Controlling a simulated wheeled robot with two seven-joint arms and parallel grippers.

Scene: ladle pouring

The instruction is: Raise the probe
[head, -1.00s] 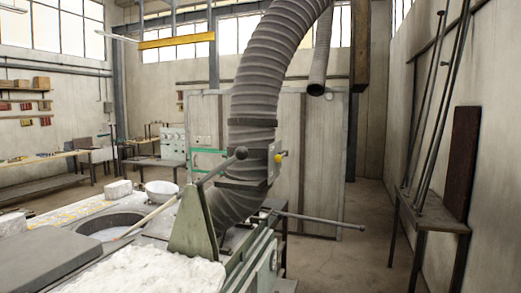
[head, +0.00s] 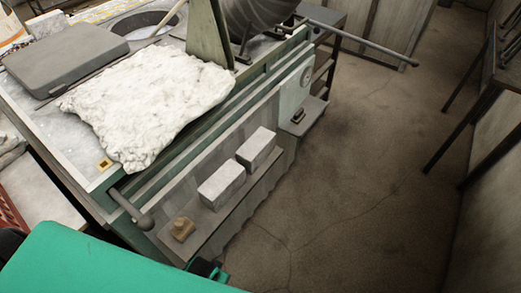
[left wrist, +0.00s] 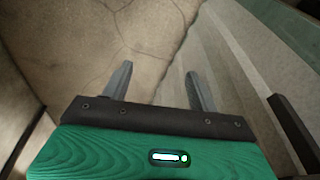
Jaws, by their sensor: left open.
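No part is clearly recognisable as the probe. A long grey rod (head: 365,40) juts out to the right from the furnace bench (head: 95,180) in the head view. A shorter bar with a round knob (head: 130,208) sticks out at the bench's near corner. My left gripper (left wrist: 157,88) is open and empty in the left wrist view, its two grey fingers apart above the floor. In the head view, a green part of my left arm fills the bottom left corner, below the bench's side ledge. My right gripper is out of view.
A side ledge (head: 205,222) holds two white blocks (head: 221,186) (head: 257,148) and a small tan block (head: 182,230). A rough white sheet (head: 145,105) and a grey slab (head: 72,58) lie on top. The floor (head: 350,190) to the right is clear.

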